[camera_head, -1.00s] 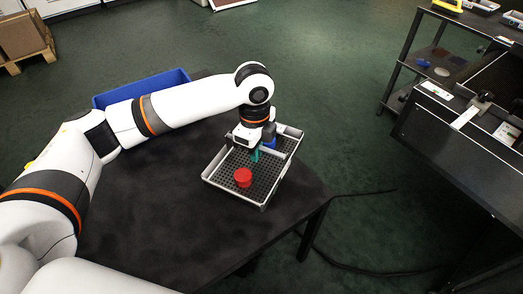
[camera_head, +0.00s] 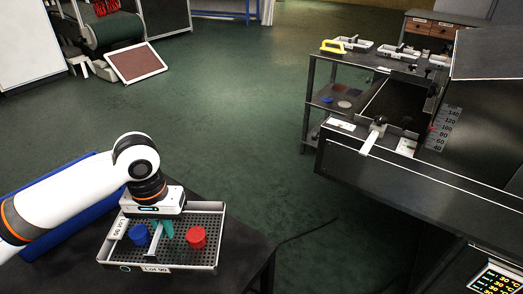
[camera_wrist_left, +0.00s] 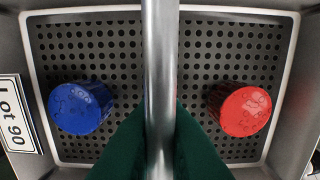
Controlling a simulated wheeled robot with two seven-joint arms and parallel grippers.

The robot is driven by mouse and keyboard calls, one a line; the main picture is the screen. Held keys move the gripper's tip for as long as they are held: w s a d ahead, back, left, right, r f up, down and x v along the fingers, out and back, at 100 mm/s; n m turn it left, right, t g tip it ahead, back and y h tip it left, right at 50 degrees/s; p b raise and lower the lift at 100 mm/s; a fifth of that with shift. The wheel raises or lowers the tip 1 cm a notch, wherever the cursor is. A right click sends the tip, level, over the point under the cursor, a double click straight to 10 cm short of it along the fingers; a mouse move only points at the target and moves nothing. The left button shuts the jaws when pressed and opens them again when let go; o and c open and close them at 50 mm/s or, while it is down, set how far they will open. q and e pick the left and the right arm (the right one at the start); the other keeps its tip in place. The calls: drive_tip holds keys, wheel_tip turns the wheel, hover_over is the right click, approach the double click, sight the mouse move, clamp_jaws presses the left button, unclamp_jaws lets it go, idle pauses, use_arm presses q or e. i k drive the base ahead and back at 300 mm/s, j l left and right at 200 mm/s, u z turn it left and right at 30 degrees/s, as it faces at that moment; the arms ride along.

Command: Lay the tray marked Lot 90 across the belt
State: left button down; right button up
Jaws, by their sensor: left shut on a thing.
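The dark belt (camera_head: 393,104) lies at the dryer's mouth on the right. My right gripper is out of view.
A blue bin (camera_head: 62,217) stands left of the tray. The dryer housing (camera_head: 480,100) is at the right, with a bracket and white bar (camera_head: 373,138) at its near end. Open green floor separates table and dryer.

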sight(399, 109)
drive_tip(key=z, duration=1.2)
